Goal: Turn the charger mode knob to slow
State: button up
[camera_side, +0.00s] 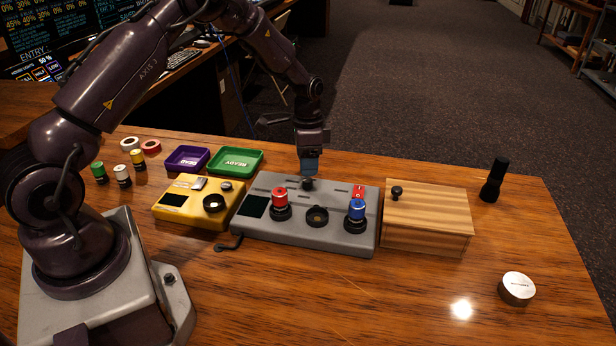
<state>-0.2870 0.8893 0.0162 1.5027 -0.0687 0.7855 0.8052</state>
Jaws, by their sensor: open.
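A grey charger-like box (262,228) sits in the middle of the table. Its small dark knob (308,184) stands near the back edge of its top; its setting and any labels are too small to read. A red cylinder (280,197) and a blue cylinder (357,209) stand upright in round sockets on the box. An empty round socket (317,217) lies between them.
A yellow box (177,216) with a dial stands left of the grey box, a wooden box (427,240) right. Behind are purple (172,165) and green (221,167) trays. Several small cylinders stand left. A black flashlight (493,180) and round tin (516,289) are right. The front is clear.

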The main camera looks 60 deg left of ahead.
aim_at(308, 180)
jog(key=shift+d+f, duration=0.1)
jog(key=shift+f, duration=2.25)
jog(key=c, duration=0.9)
